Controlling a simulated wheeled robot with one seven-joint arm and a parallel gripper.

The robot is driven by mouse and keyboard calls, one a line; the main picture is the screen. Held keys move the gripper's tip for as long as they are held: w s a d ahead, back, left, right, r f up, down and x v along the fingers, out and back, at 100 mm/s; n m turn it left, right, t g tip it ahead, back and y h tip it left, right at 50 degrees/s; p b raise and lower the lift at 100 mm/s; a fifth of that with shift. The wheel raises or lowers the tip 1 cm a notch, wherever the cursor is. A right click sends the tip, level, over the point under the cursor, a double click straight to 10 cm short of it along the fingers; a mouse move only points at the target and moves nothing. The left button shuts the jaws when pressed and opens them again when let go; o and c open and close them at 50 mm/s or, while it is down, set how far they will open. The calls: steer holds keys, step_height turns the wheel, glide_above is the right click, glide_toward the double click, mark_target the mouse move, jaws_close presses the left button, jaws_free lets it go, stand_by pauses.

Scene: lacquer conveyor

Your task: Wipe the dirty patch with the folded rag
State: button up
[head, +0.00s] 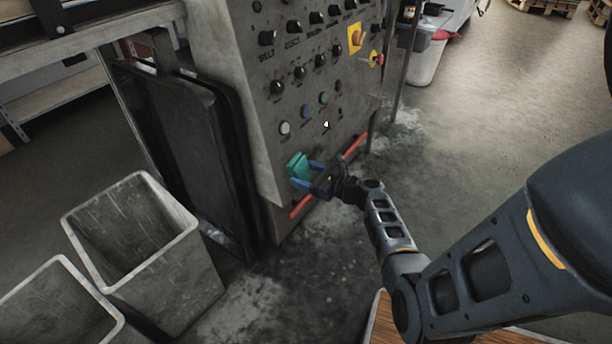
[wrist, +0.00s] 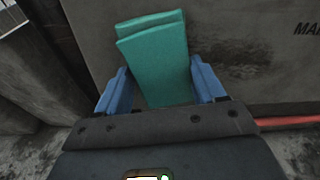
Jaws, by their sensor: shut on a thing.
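The folded rag is a teal-green pad in two layers; it shows at the lower front of the grey control panel in the head view (head: 297,164) and between my fingers in the wrist view (wrist: 157,62). My gripper (head: 308,175) has its blue fingers shut on the rag's two sides. A dark smudged patch (wrist: 238,58) is on the grey panel face, just right of the rag in the wrist view. I cannot make out the patch clearly in the head view. I cannot tell whether the rag touches the panel.
The control panel (head: 235,75) carries several knobs, coloured buttons and a red switch (head: 357,38) above my gripper. A red bar (head: 302,206) runs along its lower edge. Grey bins (head: 178,268) stand at left, beside dark upright sheets (head: 180,140). Open floor lies right.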

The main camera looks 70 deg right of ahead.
mark_target(320, 149)
steer(key=shift+s+d+b, duration=0.25)
steer(key=shift+d+b, duration=0.1)
steer(key=shift+d, duration=0.75)
steer(key=shift+s+d+b, duration=0.2)
steer(key=shift+d+b, duration=0.1)
steer(key=shift+d, duration=0.8)
steer(key=shift+s+d+b, duration=0.25)
steer(key=shift+d+b, duration=0.1)
steer(key=shift+d, duration=0.75)
steer(key=shift+s+d+b, duration=0.2)
steer(key=shift+d+b, duration=0.2)
steer(key=shift+d, duration=0.4)
steer(key=shift+s+d+b, duration=0.2)
steer(key=shift+d+b, duration=0.15)
steer(key=shift+d, duration=0.5)
steer(key=shift+s+d+b, duration=0.2)
steer(key=shift+d+b, duration=0.2)
steer(key=shift+d, duration=0.4)
steer(key=shift+s+d+b, duration=0.1)
steer(key=shift+d+b, duration=0.25)
steer(key=shift+d, duration=0.4)
steer(key=shift+s+d+r+b, duration=0.1)
steer(key=shift+s+d+b, duration=0.1)
steer(key=shift+d+b, duration=0.45)
steer(key=shift+s+d+b, duration=0.2)
steer(key=shift+d+b, duration=0.05)
steer(key=shift+d, duration=0.65)
steer(key=shift+s+a, duration=0.1)
steer(key=shift+a+p, duration=0.1)
steer(key=shift+p, duration=0.25)
